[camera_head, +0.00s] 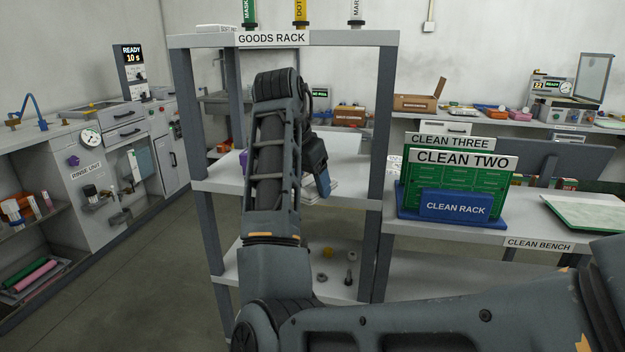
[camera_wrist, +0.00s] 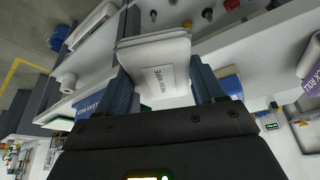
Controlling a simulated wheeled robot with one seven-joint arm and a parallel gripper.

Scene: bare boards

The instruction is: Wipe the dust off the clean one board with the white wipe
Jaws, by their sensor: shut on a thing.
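My gripper (camera_head: 322,184) reaches into the middle shelf of the goods rack in the head view. In the wrist view its blue fingers (camera_wrist: 160,82) are closed on both sides of a white wipe (camera_wrist: 155,52), a flat block with dark print too small to read surely. Boards labelled clean two (camera_head: 460,159) and clean three (camera_head: 450,140) stand upright in the blue clean rack (camera_head: 454,207).
The goods rack (camera_head: 384,120) has posts and shelves close around my gripper. Small round parts (camera_head: 327,253) sit on the lower shelf.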

